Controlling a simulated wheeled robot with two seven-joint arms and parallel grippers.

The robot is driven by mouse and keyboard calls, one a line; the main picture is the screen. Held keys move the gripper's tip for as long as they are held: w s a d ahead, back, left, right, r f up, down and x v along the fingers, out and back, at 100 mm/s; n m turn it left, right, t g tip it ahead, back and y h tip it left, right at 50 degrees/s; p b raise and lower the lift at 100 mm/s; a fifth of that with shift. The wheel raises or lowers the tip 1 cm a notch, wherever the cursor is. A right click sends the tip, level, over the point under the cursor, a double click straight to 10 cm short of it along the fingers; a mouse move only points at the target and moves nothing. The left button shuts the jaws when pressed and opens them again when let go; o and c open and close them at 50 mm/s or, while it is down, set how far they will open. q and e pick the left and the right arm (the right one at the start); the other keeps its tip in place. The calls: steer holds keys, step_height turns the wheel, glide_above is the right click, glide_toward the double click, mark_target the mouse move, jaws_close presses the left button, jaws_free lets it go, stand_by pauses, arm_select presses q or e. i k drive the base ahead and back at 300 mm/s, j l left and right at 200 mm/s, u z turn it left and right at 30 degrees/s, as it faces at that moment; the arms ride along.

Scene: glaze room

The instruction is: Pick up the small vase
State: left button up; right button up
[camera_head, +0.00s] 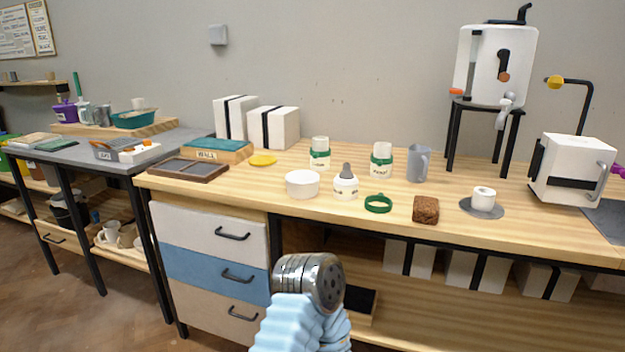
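No object is clearly marked as the small vase. The closest match is a small white cylindrical pot (484,194), upright on a round grey disc (470,209) at the right of the wooden bench. A metal and pale-blue arm part of mine rises at bottom centre, below and in front of the bench edge. I cannot tell which arm it belongs to. No gripper fingers show, and nothing touches the pot.
Near the pot are a brown sponge (426,210), green ring (378,204), grey mug (419,164), dropper-topped bottle (345,187), white round tub (302,184) and labelled jars (381,161). A white boxy machine (572,168) stands to the right. The bench's front strip is mostly clear.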

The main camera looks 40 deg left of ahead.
mark_target(346, 174)
steer(key=u, duration=1.1)
steer(key=i+j+z, duration=0.15)
steer(key=k+j, duration=0.05)
steer(key=j, duration=0.05)
